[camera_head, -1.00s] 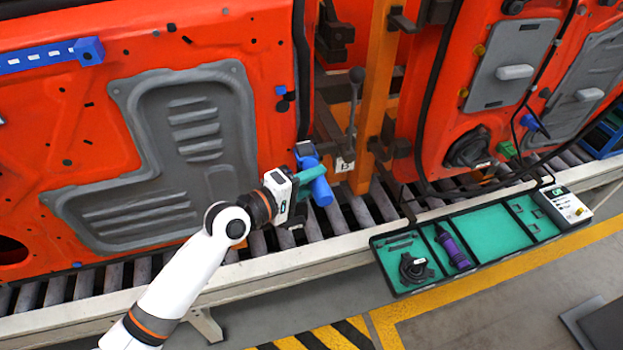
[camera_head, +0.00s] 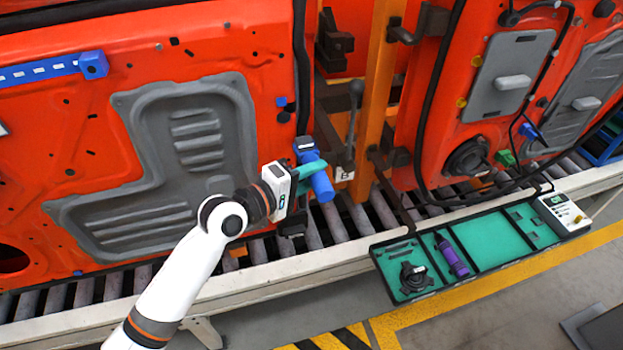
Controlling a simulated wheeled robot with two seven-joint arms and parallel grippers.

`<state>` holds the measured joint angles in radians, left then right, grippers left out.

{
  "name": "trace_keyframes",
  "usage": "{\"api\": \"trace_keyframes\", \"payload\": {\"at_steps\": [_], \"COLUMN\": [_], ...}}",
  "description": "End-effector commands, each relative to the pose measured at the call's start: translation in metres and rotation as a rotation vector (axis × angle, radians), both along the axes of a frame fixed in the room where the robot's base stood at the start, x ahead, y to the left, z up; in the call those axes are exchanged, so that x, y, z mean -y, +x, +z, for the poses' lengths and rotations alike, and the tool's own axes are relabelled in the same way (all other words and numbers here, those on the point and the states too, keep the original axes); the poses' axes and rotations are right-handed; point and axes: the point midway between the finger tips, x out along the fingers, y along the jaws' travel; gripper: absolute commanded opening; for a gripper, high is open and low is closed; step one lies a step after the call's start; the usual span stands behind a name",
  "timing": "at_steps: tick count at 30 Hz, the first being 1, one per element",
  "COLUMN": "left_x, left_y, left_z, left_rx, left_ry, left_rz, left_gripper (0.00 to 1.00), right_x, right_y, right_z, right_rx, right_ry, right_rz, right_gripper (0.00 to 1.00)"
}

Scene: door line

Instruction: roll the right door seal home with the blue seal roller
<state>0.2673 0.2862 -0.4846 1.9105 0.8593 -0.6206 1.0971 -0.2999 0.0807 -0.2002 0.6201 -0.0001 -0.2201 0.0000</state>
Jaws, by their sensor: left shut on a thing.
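My left gripper (camera_head: 302,176) is shut on the blue seal roller (camera_head: 320,183), which it holds upright beside the right edge of the left orange door panel (camera_head: 215,60). A black seal (camera_head: 301,70) runs down that edge. I cannot tell whether the roller touches it. Another orange door panel (camera_head: 432,125) on the right carries a black seal (camera_head: 430,105) along its left edge, which hangs in a loop near the bottom. My right gripper is not in view.
An orange post (camera_head: 373,95) with dark clamps and a lever (camera_head: 355,100) stands between the panels. A green-lined tray (camera_head: 495,240) holds a purple tool (camera_head: 452,255) and a black ring-shaped part (camera_head: 414,277). The roller conveyor (camera_head: 385,212) runs below the panels.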

Motion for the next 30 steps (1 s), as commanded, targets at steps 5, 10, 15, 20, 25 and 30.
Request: {"api": "trace_keyframes", "payload": {"at_steps": [5,10,15,20,25,30], "left_x": [0.000,0.000,0.000,0.000,-0.001,-0.001], "left_y": [0.001,0.001,0.001,0.001,0.001,0.001], "left_z": [0.014,0.019,0.026,0.037,0.047,0.051], "left_rx": [0.004,0.003,0.004,0.004,0.004,0.003], "left_ry": [-0.002,-0.003,-0.001,-0.002,-0.001,-0.001], "left_rz": [0.002,0.002,0.002,0.002,0.002,0.003], "left_gripper": [0.00,0.00,0.00,0.00,0.00,0.00], "right_x": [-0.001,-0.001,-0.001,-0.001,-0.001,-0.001], "right_y": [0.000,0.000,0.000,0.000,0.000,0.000], "right_z": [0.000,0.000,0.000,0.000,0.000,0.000], "right_rx": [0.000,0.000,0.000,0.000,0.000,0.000], "right_ry": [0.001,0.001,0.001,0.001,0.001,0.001], "right_rz": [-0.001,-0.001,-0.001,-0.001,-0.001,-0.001], "right_gripper": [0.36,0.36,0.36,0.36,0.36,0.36]}}
